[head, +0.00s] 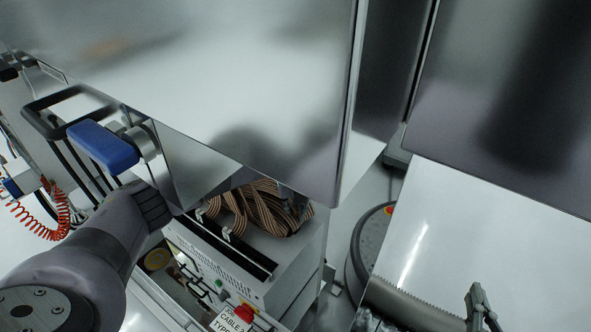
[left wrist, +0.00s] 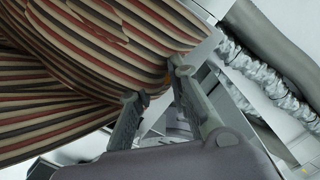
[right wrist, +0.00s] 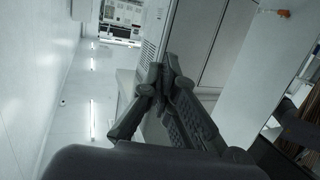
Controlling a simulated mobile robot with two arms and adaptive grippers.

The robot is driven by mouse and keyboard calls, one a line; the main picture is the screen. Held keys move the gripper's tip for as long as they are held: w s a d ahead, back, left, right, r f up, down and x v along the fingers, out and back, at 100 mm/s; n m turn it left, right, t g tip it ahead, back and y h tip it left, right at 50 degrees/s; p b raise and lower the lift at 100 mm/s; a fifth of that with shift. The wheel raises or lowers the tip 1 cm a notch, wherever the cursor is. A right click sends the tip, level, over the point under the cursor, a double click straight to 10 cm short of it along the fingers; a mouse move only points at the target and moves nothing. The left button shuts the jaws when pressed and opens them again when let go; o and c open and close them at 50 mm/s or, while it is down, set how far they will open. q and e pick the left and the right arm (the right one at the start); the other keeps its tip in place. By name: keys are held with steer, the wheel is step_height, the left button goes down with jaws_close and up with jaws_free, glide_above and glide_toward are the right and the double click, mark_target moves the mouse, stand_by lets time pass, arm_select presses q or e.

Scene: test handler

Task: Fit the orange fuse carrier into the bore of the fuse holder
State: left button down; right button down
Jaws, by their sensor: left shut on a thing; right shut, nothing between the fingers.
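My left gripper (left wrist: 157,84) shows in the left wrist view with its fingers apart, held on something. A small orange bit, likely the orange fuse carrier (left wrist: 167,79), shows near the fingertips; striped ribbon cables cover most of that spot. In the head view my left arm reaches in from the left and its fingers are hidden behind a metal panel. My right gripper (right wrist: 163,66) is shut and empty; it also shows at the lower right of the head view (head: 476,294). I cannot make out the fuse holder or its bore in any view.
Striped ribbon cables (head: 262,208) hang under a large metal panel (head: 250,90) and crowd my left gripper (left wrist: 75,60). A blue-handled lever (head: 103,147) stands above my left arm. A cabinet with a red knob (head: 244,312) is below. Open floor shows in the right wrist view.

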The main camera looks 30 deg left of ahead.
arm_select(q)
steer(key=shift+f, duration=0.35)
arm_select(e)
steer(key=shift+w+a+r+t, duration=0.1)
steer(key=shift+a+r+t, duration=0.05)
steer(key=shift+r+t, duration=0.25)
steer(key=shift+r, duration=0.15)
steer(key=shift+f, duration=0.35)
steer(key=shift+d+f+g, duration=0.2)
steer(key=shift+f+g, duration=0.2)
steer(key=shift+f, duration=0.1)
arm_select(q)
steer(key=shift+f, duration=0.2)
arm_select(e)
steer(key=shift+r, duration=0.3)
arm_select(q)
steer(key=shift+f, duration=0.3)
arm_select(e)
steer(key=shift+w+a+r+t, duration=0.1)
steer(key=shift+a+r+t, duration=0.2)
steer(key=shift+r+t, duration=0.4)
steer(key=shift+r, duration=0.1)
steer(key=shift+d+f, duration=0.1)
steer(key=shift+f, duration=0.1)
